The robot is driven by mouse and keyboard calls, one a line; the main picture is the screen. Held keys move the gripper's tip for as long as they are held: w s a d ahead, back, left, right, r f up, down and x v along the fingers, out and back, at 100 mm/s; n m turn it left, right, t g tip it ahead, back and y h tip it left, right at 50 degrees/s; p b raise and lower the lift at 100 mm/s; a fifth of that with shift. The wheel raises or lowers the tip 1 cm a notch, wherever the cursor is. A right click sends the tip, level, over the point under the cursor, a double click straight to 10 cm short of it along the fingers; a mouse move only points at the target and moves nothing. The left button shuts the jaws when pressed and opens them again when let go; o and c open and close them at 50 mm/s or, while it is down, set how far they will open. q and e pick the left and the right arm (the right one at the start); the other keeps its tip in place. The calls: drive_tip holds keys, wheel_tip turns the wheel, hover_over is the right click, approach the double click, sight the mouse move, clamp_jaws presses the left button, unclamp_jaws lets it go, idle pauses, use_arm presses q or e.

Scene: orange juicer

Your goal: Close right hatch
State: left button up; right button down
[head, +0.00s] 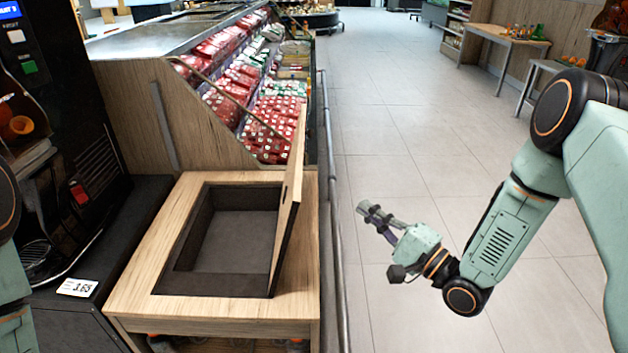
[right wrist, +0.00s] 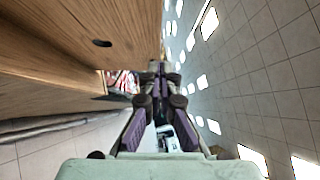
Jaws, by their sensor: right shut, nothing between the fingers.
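The right hatch (head: 291,190) is a wooden lid that stands nearly upright, hinged along the right side of a wooden cabinet top. The dark recess (head: 228,232) beside it is uncovered and looks empty. My right gripper (head: 364,208) is to the right of the hatch, apart from it, over the aisle floor. Its fingers are shut with nothing between them. In the right wrist view the gripper (right wrist: 158,68) points forward, with a wooden panel (right wrist: 75,45) with a dark oval hole to its left. Of my left arm, only a part shows at the left edge; its gripper is out of view.
A metal rail (head: 336,200) runs along the cabinet's right side, between it and my right gripper. A dark juicer machine (head: 60,110) stands at left, with a price tag (head: 77,287) near it. A display of red packages (head: 250,95) is behind.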

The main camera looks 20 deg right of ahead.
sight(294, 189)
drive_tip(key=s+a+x, duration=0.1)
drive_tip(key=a+x, duration=0.1)
drive_tip(key=x, duration=1.1)
drive_tip(key=shift+s+a, duration=0.2)
drive_tip(key=shift+s+r, duration=0.1)
drive_tip(key=shift+r, duration=0.05)
